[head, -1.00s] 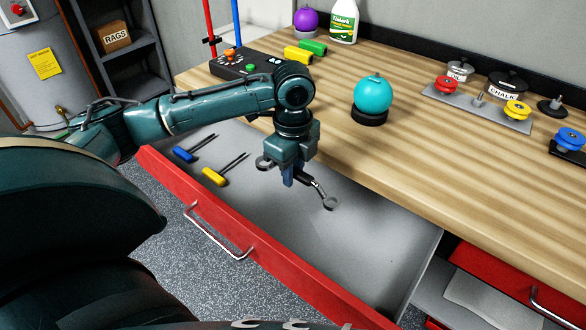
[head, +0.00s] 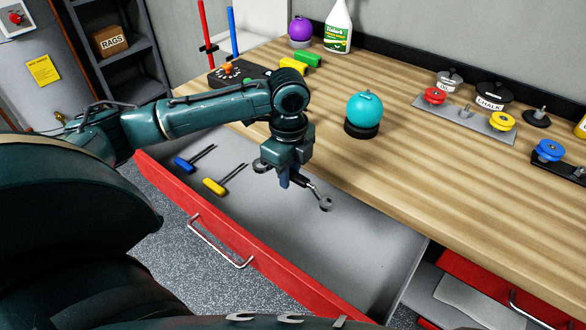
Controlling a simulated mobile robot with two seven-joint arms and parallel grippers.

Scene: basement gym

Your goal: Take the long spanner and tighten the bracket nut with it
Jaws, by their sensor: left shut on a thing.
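My left gripper (head: 286,180) points down over the open drawer and is shut on a dark-handled spanner (head: 313,192). One ring end of the spanner sticks out to the lower right; the other end shows just left of the fingers. The spanner looks lifted above the drawer floor, though the gap is hard to judge. On the bench at the right, a grey metal plate (head: 487,127) carries a red knob (head: 434,96), a yellow knob (head: 501,121) and a small stud (head: 466,111) between them. I cannot tell which part is the bracket nut. My right gripper is not in view.
The red-fronted drawer (head: 205,226) holds a blue-handled (head: 184,165) and a yellow-handled hex key (head: 214,187). A teal ball (head: 365,106) stands on the bench (head: 400,165) behind the gripper. A blue knob (head: 549,150) sits at the right. The bench middle is clear.

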